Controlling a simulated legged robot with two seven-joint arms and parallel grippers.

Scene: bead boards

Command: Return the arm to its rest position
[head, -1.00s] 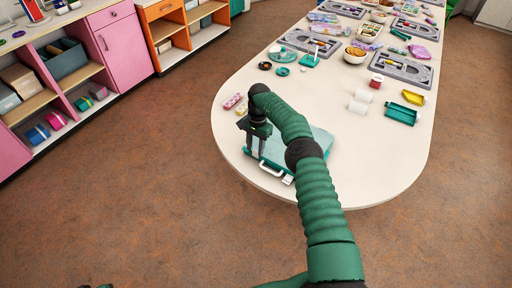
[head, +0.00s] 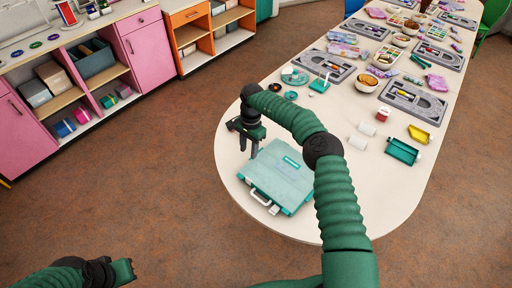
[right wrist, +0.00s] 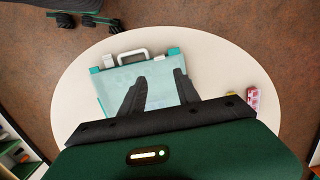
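My right gripper (head: 247,146) is over the near left end of the long white table (head: 232,178). Its two fingers stand apart with nothing between them in the right wrist view (right wrist: 158,92). A teal case (head: 277,172) with a white handle lies flat and closed on the table, just beside and below the gripper. The case also shows beyond the fingers in the right wrist view (right wrist: 117,78). My left gripper (head: 122,271) is at the bottom left, away from the table. Its fingers are too small and dark to read.
White cups (head: 357,142), a teal tray (head: 402,152), a yellow scoop (head: 419,134) and grey bead boards (head: 412,101) occupy the table farther back. A pink item (right wrist: 253,98) lies right of the gripper in the wrist view. Pink shelves (head: 100,75) line the left; open floor lies between.

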